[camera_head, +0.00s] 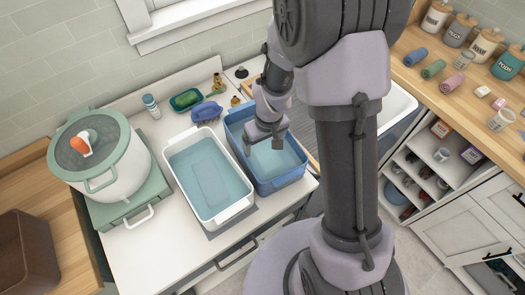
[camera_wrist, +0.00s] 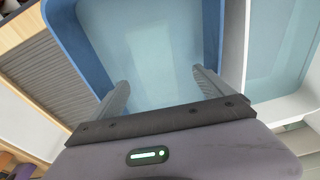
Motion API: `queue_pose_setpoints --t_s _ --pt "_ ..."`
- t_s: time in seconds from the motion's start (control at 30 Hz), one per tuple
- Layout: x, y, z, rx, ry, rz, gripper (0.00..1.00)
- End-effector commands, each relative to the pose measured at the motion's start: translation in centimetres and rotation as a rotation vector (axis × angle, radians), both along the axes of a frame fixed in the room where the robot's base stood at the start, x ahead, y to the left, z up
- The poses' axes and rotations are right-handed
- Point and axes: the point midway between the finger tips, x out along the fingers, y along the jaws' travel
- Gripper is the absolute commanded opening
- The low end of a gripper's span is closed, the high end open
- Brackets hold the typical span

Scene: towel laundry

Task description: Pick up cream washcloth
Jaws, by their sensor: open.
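I cannot make out a cream washcloth for certain in either view. My gripper (camera_head: 266,138) is over the blue basin (camera_head: 292,181), which holds pale blue water. In the wrist view my gripper (camera_wrist: 162,85) has its two fingers wide apart, with nothing between them but the water below. A paler patch shows in this water; I cannot tell whether it is cloth, the basin floor or a reflection. The blue basin's wall (camera_wrist: 62,35) shows at the left of the wrist view. My arm hides part of the counter behind the basin.
A white tub (camera_head: 233,209) of water, with a faint rectangle in it, stands left of the blue basin. A lidded pot (camera_head: 118,176) is further left. Blue (camera_head: 415,56), green (camera_head: 433,69) and pink (camera_head: 453,82) rolls lie on the right wooden counter beside jars.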

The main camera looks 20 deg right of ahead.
Motion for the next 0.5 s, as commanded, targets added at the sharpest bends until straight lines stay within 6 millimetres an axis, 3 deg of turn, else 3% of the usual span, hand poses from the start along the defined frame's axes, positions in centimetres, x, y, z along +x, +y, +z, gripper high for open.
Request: queue_pose_setpoints --t_s 0.3,0.5 --pt "1.0 -0.3 -5.2 -0.001 0.001 0.000 0.91" --pt "1.2 -0.3 -5.6 -0.002 -0.002 0.000 0.91"
